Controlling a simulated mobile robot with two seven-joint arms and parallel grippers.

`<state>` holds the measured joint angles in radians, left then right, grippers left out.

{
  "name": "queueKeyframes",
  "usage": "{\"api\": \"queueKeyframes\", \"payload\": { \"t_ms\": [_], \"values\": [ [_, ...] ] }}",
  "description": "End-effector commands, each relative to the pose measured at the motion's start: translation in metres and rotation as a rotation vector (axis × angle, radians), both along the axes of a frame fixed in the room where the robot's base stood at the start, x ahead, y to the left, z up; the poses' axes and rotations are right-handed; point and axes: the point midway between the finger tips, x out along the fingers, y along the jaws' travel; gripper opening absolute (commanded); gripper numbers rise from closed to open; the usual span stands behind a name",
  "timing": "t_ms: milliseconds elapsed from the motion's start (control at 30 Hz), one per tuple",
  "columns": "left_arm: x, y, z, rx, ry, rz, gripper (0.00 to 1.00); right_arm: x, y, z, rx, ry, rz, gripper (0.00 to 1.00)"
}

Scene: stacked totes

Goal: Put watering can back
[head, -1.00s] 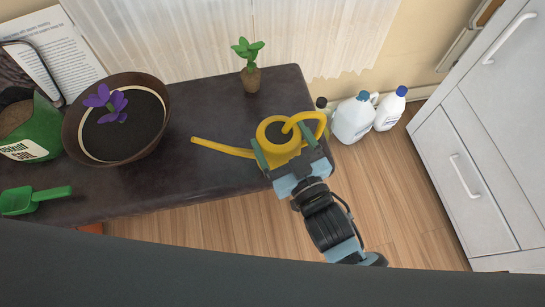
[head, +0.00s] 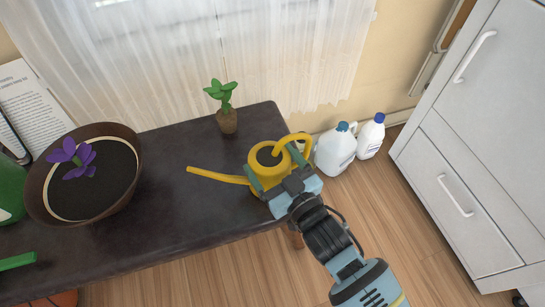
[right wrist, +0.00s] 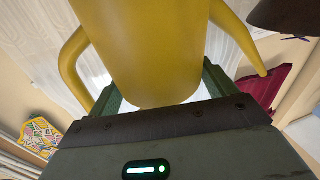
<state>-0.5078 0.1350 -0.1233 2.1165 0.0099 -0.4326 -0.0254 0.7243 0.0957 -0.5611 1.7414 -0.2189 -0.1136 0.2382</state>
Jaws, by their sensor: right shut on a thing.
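The yellow watering can (head: 256,163) is at the right end of the dark table in the head view, its long spout pointing left and its handle to the right. My right gripper (head: 271,180) is shut on the can's body from the front. In the right wrist view the yellow can (right wrist: 150,50) fills the space between the green fingers (right wrist: 160,92). I cannot tell whether the can's base touches the table. My left gripper is not in view.
The dark table (head: 180,205) holds a small potted plant (head: 226,115) behind the can and a brown bowl (head: 130,165) with a purple flower. White bottles (head: 335,150) stand on the floor to the right, near a white cabinet (head: 440,200). The table's middle is clear.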

Motion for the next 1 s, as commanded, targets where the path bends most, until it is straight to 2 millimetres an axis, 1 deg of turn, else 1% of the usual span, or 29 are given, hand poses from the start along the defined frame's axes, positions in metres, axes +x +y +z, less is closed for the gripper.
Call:
{"api": "queueKeyframes", "payload": {
  "t_ms": [67,300,467,500,600,867,1000],
  "values": [
    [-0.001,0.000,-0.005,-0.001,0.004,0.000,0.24,0.001,0.001,-0.003,0.006,-0.008,0.001,0.37],
    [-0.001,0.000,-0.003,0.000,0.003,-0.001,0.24,0.001,0.001,-0.001,0.007,-0.011,0.001,0.37],
    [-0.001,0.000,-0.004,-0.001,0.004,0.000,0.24,0.001,0.001,-0.004,0.007,-0.010,0.001,0.37],
    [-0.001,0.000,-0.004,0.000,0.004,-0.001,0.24,0.000,0.000,-0.008,0.001,0.000,0.000,0.89],
    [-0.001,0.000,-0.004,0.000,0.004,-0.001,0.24,0.000,0.000,-0.008,0.001,0.000,0.000,1.00],
    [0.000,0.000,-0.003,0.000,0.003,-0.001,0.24,0.000,0.000,-0.006,0.001,-0.002,0.000,1.00],
    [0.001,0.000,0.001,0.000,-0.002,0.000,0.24,-0.010,-0.006,-0.005,0.001,0.001,0.000,1.00]
  ]
}}
